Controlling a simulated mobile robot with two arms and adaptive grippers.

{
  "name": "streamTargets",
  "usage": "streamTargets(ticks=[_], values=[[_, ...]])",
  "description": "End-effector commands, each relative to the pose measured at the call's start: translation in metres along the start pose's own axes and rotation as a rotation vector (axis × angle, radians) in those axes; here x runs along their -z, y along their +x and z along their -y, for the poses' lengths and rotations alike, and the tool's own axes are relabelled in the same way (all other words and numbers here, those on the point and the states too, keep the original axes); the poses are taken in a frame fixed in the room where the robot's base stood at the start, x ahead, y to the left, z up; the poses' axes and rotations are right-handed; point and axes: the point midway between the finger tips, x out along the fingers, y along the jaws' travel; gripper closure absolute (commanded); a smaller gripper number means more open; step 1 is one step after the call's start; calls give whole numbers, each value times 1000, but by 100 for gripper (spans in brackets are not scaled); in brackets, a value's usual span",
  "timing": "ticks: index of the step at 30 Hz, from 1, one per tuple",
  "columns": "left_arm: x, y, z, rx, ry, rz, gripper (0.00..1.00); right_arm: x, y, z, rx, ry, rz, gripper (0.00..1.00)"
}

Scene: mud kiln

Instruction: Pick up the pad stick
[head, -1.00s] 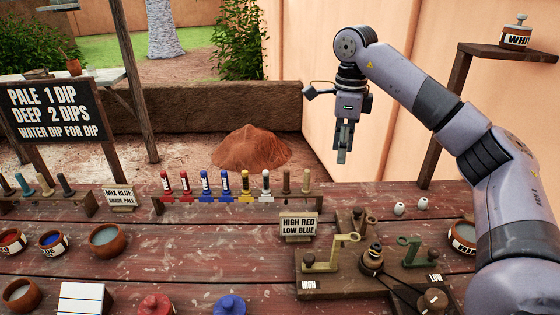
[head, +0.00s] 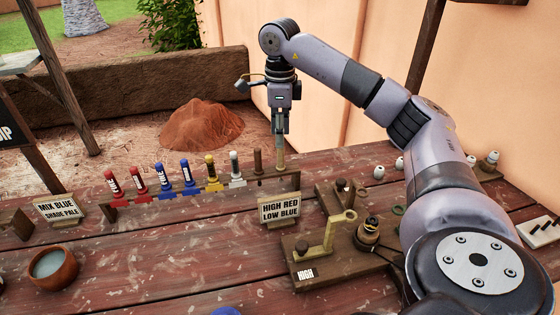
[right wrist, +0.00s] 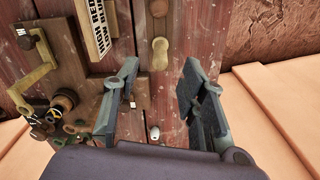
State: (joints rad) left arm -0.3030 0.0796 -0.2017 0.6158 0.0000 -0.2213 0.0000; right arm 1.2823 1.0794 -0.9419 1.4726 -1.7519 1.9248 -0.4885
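Two unlabelled sticks stand at the right end of the stick rack (head: 195,192): a brown stick (head: 258,161) and a tan stick (head: 281,159). No label shows which is the pad stick. My right gripper (head: 280,135) points down at the tan stick's upper end in the head view. In the right wrist view, its two fingers (right wrist: 160,68) are apart, with the tan stick (right wrist: 160,52) seen from above in line with the gap. The brown stick (right wrist: 158,8) is just beyond. Contact with the tan stick is not visible. My left gripper is out of view.
Labelled red, blue, yellow and white sticks fill the rack's left. A "HIGH RED LOW BLUE" sign (head: 279,208) stands in front of the sticks. A wooden lever board (head: 330,272) lies nearer. Small white pieces (head: 379,172) lie right. A wall (head: 345,60) rises behind.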

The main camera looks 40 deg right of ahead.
Motion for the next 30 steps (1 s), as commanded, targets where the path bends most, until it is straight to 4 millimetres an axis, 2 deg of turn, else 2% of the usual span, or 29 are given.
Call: streamTargets(ticks=[5,8,18,26,30], values=[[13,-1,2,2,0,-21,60,0,17,0,0,1,0,61],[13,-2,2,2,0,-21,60,1,23,0,-1,1,-2,61],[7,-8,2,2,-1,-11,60,2,68,1,-1,1,-2,61],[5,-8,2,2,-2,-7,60,2,71,2,1,0,0,61],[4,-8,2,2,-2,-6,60,2,70,2,0,1,0,69]])
